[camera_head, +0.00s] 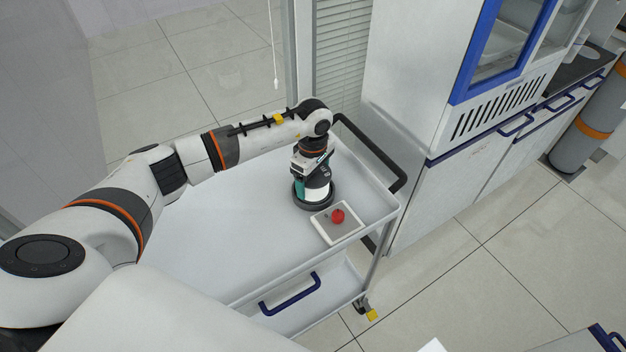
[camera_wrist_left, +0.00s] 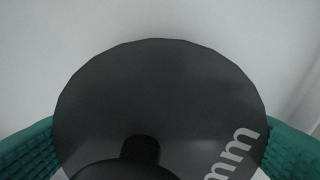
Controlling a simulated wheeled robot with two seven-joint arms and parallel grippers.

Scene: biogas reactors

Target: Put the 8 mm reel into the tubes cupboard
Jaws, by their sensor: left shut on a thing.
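The reel is a round black-flanged spool (camera_head: 315,202) with a white middle, at the far right part of the white trolley top in the head view. My left gripper (camera_head: 314,186) points down over it with its jaws shut on it. In the left wrist view the reel's black face (camera_wrist_left: 160,90) fills the middle and shows "mm"; the number is hidden. Teal finger pads (camera_wrist_left: 280,150) sit on both sides of it. I cannot tell whether the reel rests on the trolley or hangs just above it. No label marks the tubes cupboard. My right gripper is out of view.
A small white tray (camera_head: 322,233) with a red round thing (camera_head: 338,215) lies beside the reel. The trolley (camera_head: 215,255) has a black handle (camera_head: 370,150). A tall white cabinet (camera_head: 405,80) with a blue-framed glass door stands behind right. A grey cylinder (camera_head: 585,135) stands farther right.

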